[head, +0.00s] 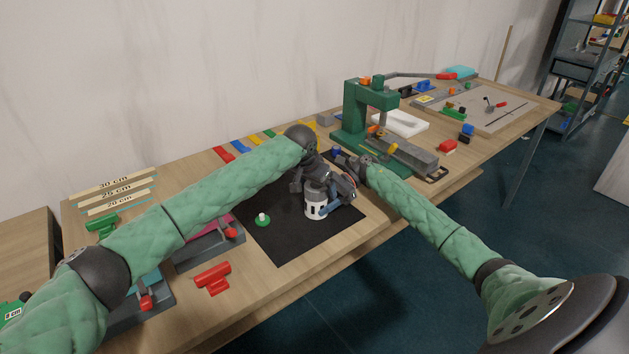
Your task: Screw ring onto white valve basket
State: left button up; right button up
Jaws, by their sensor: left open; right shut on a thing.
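The white valve basket (315,211) is a small upright cylinder on the black mat (278,246), with a grey upper part. My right gripper (326,208) reaches it from the right, low down, and appears shut on it. My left gripper (311,184) is open, pointing down at the basket's top from above. The ring cannot be told apart clearly; the grey band at the top of the basket may be it, partly hidden by my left gripper. A green disc with a white knob (262,219) lies on the mat to the left.
A green press (365,112) stands behind to the right, near a grey block (405,157). Red-handled fixtures (210,245) and a red part (212,277) lie left of the mat. The mat's front part is clear, close to the table's front edge.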

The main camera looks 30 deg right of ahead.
pick_arm(q)
jog(key=shift+f, duration=0.1)
jog(key=c, duration=1)
jog(key=shift+c, duration=0.2)
jog(key=shift+f, duration=0.1)
